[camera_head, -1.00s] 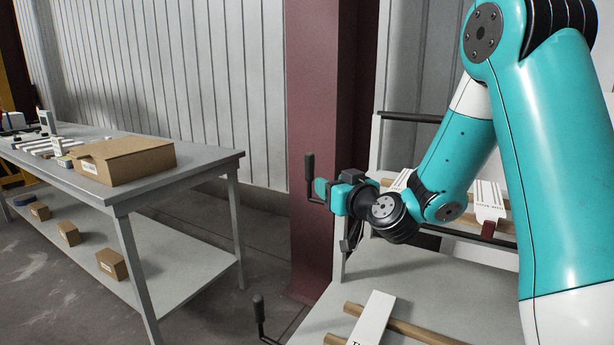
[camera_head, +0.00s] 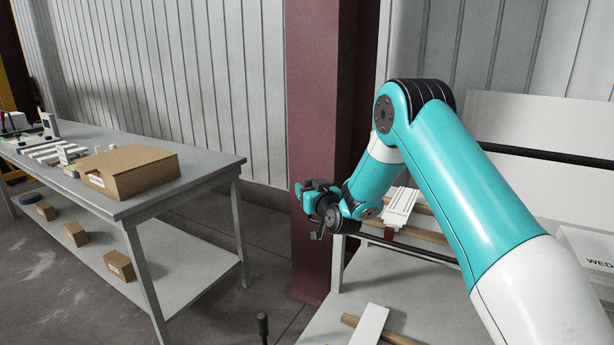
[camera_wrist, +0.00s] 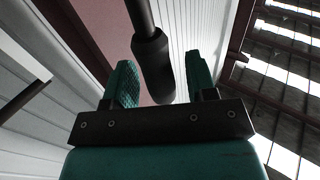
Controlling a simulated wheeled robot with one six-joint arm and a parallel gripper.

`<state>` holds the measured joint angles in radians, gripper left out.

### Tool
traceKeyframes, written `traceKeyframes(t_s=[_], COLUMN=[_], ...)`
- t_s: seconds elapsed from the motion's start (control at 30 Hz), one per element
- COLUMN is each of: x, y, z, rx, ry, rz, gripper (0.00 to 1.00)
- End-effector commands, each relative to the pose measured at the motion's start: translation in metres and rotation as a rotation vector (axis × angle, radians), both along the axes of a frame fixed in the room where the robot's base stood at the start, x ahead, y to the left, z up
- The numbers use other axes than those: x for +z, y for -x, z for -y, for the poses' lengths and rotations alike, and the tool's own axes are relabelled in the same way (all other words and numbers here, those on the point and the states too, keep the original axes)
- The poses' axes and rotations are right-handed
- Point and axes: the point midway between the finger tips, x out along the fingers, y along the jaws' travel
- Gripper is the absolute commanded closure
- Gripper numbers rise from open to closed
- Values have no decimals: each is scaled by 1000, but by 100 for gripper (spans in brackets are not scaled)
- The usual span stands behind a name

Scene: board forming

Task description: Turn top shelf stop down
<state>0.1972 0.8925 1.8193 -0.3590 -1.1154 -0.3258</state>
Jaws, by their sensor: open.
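The top shelf stop shows in the wrist view as a black cylindrical handle (camera_wrist: 152,65) on a thin dark rod coming in from the top of the picture. My gripper (camera_wrist: 160,78) has its two teal fingers spread, one on each side of the handle's line. Whether either finger touches the handle, I cannot tell. In the head view my gripper (camera_head: 302,189) is in front of the dark red column, at the left end of the shelf unit. The top handle cannot be made out clearly there. A lower, similar handle (camera_head: 263,326) stands upright at the bottom edge.
The shelf unit (camera_head: 352,272) holds white boards (camera_head: 400,205) on wooden rails. The dark red column (camera_head: 318,100) stands close behind my gripper. A grey table (camera_head: 213,162) with a cardboard box (camera_head: 130,170) is at the left, with open floor between.

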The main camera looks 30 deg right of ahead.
Motion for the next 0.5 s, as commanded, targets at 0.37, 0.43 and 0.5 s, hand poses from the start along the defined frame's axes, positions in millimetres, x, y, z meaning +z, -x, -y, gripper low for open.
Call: traceKeyframes(t_s=[0.37,0.43,0.5], x=[-1,-1,-1], y=[-20,-20,-20], z=[1,1,1], rx=[-1,-1,-1], ry=[0,0,0], rz=[0,0,0], gripper=[48,48,48])
